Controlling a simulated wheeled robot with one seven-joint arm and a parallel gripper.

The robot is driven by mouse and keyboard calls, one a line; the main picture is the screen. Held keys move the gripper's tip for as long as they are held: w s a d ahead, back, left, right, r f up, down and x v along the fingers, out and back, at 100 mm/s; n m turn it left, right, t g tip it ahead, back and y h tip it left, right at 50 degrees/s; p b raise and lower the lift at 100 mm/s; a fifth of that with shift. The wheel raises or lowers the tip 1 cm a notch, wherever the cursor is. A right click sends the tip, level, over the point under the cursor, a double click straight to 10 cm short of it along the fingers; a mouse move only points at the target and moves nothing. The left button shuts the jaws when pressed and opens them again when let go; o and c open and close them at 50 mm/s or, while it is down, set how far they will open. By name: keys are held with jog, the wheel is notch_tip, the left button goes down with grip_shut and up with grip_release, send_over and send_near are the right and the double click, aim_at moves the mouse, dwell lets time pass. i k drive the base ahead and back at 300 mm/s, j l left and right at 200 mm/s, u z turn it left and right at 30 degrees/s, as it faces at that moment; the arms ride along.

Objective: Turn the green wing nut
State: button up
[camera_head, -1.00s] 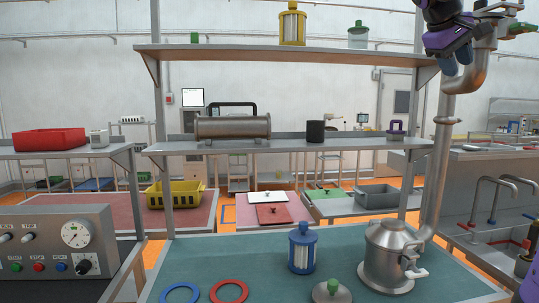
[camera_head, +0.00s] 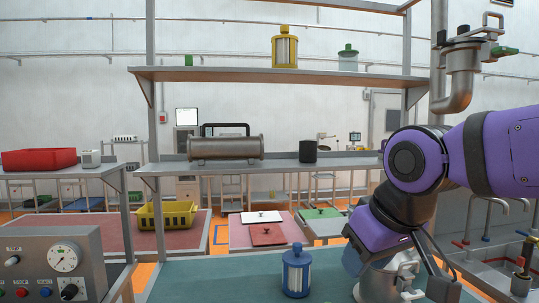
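The green wing nut (camera_head: 505,51) sticks out to the right of the clamp on the vertical metal pipe at the upper right. Above it is a metal loop handle (camera_head: 497,20). The purple and black links of my arm come in from the right edge, bend at a round joint, and reach down in front of the steel pot (camera_head: 372,288).
The bent pipe (camera_head: 455,95) hangs below the clamp, close above my arm. A shelf (camera_head: 230,74) holds a yellow canister (camera_head: 285,47) and a green-lidded jar (camera_head: 348,57). A blue canister (camera_head: 296,270) stands on the bench near my arm. A control box (camera_head: 25,243) is at lower left.

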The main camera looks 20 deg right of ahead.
aim_at(500, 52)
jog(key=z, duration=1.7)
jog(key=k, duration=0.15)
